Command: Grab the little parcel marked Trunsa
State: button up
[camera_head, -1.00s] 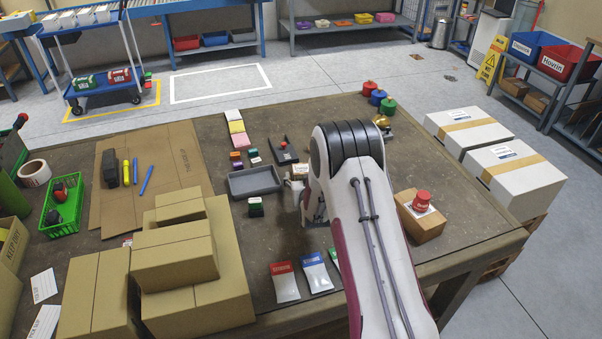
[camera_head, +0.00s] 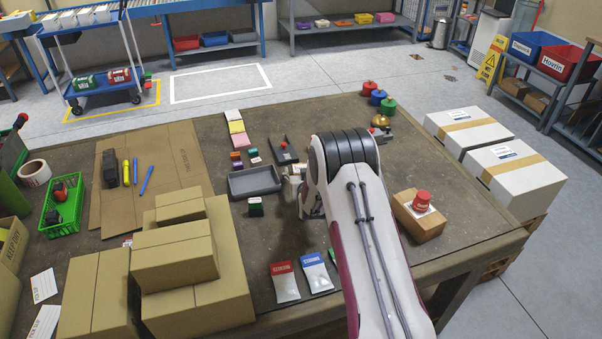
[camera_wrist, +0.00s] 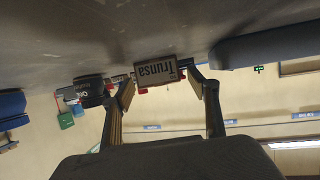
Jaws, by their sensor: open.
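The little parcel marked Trunsa (camera_wrist: 156,71) is a small tan box with dark lettering. In the wrist view, which looks upside down, it rests on the table surface and shows between the fingertips. My gripper (camera_wrist: 161,82) is open, one finger to each side of it; I cannot tell whether either finger touches it. In the head view the parcel (camera_head: 297,171) is partly hidden by my arm, just right of the grey tray (camera_head: 254,193). The fingers are mostly hidden there.
The tray's wall (camera_wrist: 265,45) stands close beside the right finger in the wrist view. A dark holder (camera_head: 284,150) lies beyond the parcel. Red and blue packets (camera_head: 316,272) lie nearer the front edge.

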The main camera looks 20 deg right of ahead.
jog(key=c, duration=1.2)
jog(key=shift+c, duration=0.2)
jog(key=shift+r, duration=0.1)
notch_tip(320, 180, up, 10)
dwell(0.4)
